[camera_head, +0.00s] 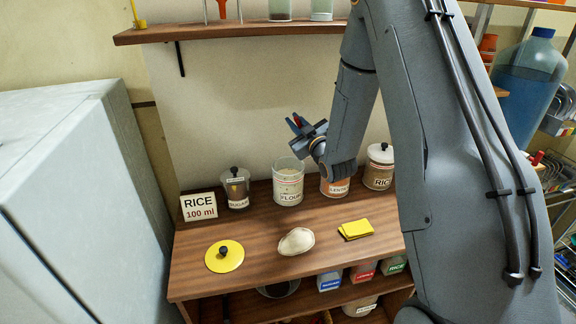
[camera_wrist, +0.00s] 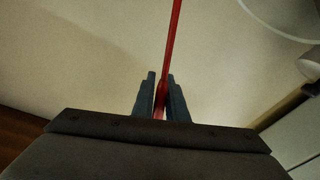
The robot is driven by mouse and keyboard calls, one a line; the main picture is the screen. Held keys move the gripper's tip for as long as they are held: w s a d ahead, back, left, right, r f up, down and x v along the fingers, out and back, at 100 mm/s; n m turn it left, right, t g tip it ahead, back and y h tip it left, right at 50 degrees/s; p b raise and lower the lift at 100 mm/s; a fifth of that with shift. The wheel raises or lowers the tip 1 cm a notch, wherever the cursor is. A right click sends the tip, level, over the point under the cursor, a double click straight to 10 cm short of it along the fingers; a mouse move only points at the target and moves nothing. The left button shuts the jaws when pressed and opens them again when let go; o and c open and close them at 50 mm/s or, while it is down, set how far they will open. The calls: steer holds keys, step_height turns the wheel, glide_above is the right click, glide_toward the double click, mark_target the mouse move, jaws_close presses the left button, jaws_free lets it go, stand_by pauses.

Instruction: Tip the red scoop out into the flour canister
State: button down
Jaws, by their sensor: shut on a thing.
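My gripper (camera_head: 297,124) is shut on the thin red handle of the red scoop (camera_wrist: 173,50), which runs up between the fingers (camera_wrist: 160,98) in the wrist view. In the head view only a small red bit of the scoop (camera_head: 297,118) shows between the fingers; I cannot make out its bowl or contents. The flour canister (camera_head: 289,192) is clear, labelled FLOUR, and stands upright on the wooden counter with its top open. My gripper is above the canister and slightly to its right. A yellow lid with a black knob (camera_head: 232,262) lies on the counter at front left.
The sugar canister (camera_head: 236,188) stands left of the flour, the lentil canister (camera_head: 335,187) and rice canister (camera_head: 379,172) to its right. A RICE 100 ml sign (camera_head: 199,206), a pale lumpy object (camera_head: 296,241) and a yellow cloth (camera_head: 355,229) are on the counter. A shelf (camera_head: 260,32) hangs above.

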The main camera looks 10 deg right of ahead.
steer(key=shift+s+a+n, duration=0.15)
steer(key=shift+a+n, duration=0.15)
steer(key=shift+a, duration=0.25)
steer(key=shift+s+a+n, duration=0.15)
steer(key=shift+a+n, duration=0.15)
steer(key=shift+a, duration=0.4)
steer(key=shift+s+a+f+n, duration=0.1)
steer(key=shift+s+a+n, duration=0.15)
steer(key=shift+a+n, duration=0.4)
steer(key=shift+s+a+f+n, duration=0.15)
steer(key=shift+a+f+n, duration=0.05)
steer(key=shift+a+n, duration=0.3)
steer(key=shift+s+a+f+n, duration=0.15)
steer(key=shift+a+n, duration=0.2)
steer(key=shift+a, duration=0.1)
steer(key=shift+s+a+f+n, duration=0.15)
steer(key=shift+a+f+n, duration=0.2)
steer(key=shift+a+n, duration=0.3)
steer(key=shift+s+a+f+n+t+y+b, duration=0.1)
steer(key=shift+a+f+n+t+y+b, duration=0.1)
steer(key=shift+a+f+n, duration=0.3)
steer(key=shift+s+a+f+n+t+y+b, duration=0.1)
steer(key=shift+a+f+n+y, duration=0.1)
steer(key=shift+n, duration=0.45)
steer(key=shift+s+a+f+n+b, duration=0.1)
steer(key=shift+a+f+n+b, duration=0.3)
steer(key=shift+f, duration=0.3)
steer(key=shift+s+a+f+n+b, duration=0.15)
steer(key=shift+f+n+b, duration=0.2)
steer(key=shift+f+n, duration=0.3)
